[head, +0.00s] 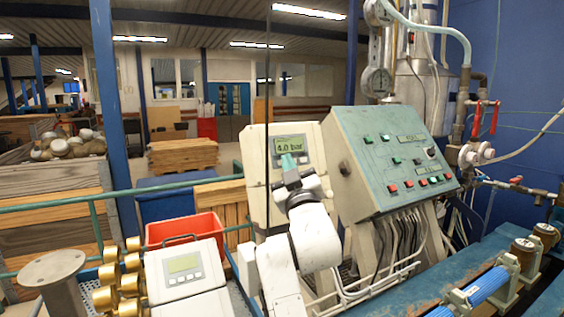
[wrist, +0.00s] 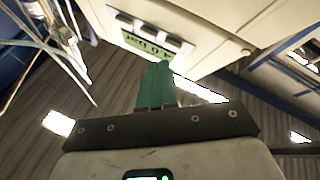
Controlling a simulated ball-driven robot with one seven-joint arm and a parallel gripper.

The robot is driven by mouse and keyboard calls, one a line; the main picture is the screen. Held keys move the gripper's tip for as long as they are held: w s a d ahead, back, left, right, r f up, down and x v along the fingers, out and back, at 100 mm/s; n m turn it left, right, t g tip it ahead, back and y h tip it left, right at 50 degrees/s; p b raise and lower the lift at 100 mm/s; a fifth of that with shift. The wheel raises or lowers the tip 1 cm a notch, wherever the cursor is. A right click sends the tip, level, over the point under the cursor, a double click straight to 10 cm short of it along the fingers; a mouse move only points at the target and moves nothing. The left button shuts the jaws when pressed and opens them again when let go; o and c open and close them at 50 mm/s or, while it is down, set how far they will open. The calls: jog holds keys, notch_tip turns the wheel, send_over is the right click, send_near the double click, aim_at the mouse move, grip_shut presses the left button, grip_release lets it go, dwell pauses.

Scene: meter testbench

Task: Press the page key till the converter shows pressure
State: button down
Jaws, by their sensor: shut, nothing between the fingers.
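The converter (head: 290,149) is a grey unit with a lit green display on a pale upright panel. Its display reads "4.0 bar". In the wrist view the display (wrist: 143,44) appears upside down, with a row of dark keys (wrist: 147,30) beside it. I cannot read any key label. My gripper (head: 289,161) has teal fingers, shut and empty, in front of the converter's lower part, and it hides the keys in the head view. In the wrist view the fingertips (wrist: 158,66) show near the display's edge; I cannot tell whether they touch the unit.
A green sloped console (head: 385,150) with coloured buttons stands just right of the panel. A white meter box (head: 185,267) with its own display sits at the lower left, beside brass fittings (head: 107,285). A red bin (head: 186,228) stands behind it. Blue pipework (head: 480,294) runs at lower right.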

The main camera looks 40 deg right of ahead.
jog(key=shift+s, duration=0.1)
jog(key=shift+s+a+r+p, duration=0.25)
jog(key=shift+s+p, duration=0.2)
jog(key=shift+s, duration=0.3)
jog(key=shift+s+a+r+p, duration=0.2)
jog(key=shift+s+r+p, duration=0.15)
jog(key=shift+s, duration=0.35)
jog(key=shift+s+a+r+p, duration=0.25)
jog(key=shift+s+p, duration=0.25)
jog(key=shift+s, duration=0.25)
jog(key=shift+s+a+r, duration=0.15)
jog(key=shift+s+r, duration=0.05)
jog(key=shift+s, duration=0.35)
